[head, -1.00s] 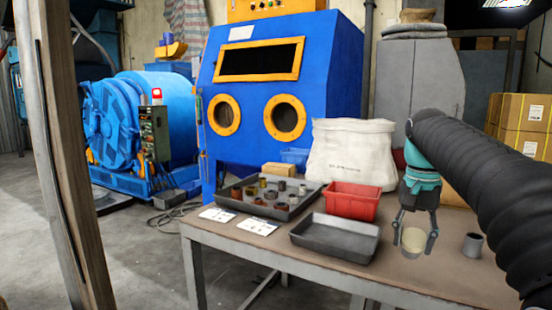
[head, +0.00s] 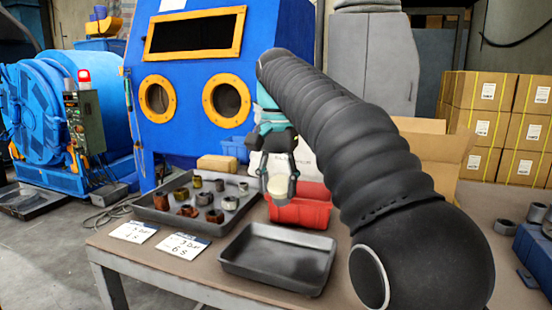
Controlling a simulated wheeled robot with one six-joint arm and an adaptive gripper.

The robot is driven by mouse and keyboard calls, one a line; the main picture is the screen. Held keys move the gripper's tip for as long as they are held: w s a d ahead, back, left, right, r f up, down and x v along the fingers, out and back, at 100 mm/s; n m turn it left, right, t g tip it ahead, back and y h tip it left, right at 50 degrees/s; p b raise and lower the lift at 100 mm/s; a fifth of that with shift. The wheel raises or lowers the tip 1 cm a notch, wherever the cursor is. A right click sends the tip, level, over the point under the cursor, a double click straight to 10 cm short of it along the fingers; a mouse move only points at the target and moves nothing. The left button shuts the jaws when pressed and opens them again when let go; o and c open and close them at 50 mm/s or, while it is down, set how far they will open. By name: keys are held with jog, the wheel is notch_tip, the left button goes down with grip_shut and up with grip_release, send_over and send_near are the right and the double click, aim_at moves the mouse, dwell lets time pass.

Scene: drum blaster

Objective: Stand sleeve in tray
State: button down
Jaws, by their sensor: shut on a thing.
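My gripper (head: 278,182) is shut on a cream-coloured sleeve (head: 277,186), which it holds roughly upright by its sides. The sleeve is in the air, overlapping the left part of the red bin (head: 303,212) in the picture; its exact height cannot be told. An empty dark tray (head: 279,287) lies at the front of the table, below and in front of the gripper. A second dark tray (head: 172,224) to the left holds several small grey and brown ring-like parts (head: 214,215).
Two printed cards (head: 182,246) lie by the left table edge. My arm hides much of the table's middle right. A blue container (head: 535,255) and grey rings (head: 537,212) are at the far right. A blue blast cabinet (head: 190,100) stands behind; cardboard boxes (head: 494,120) stand back right.

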jog(key=s+r+m, duration=0.2)
jog(key=s+r, duration=0.2)
jog(key=r, duration=0.2)
jog(key=shift+s+d+f+b, duration=0.1)
jog(key=shift+f+b, duration=1.4)
jog(key=shift+f, duration=2)
jog(key=shift+d+f+b, duration=0.1)
jog(key=shift+f+b, duration=1.4)
jog(key=shift+f, duration=2)
jog(key=shift+f+b, duration=0.4)
jog(key=shift+f, duration=0.35)
jog(key=shift+c, duration=2)
grip_release()
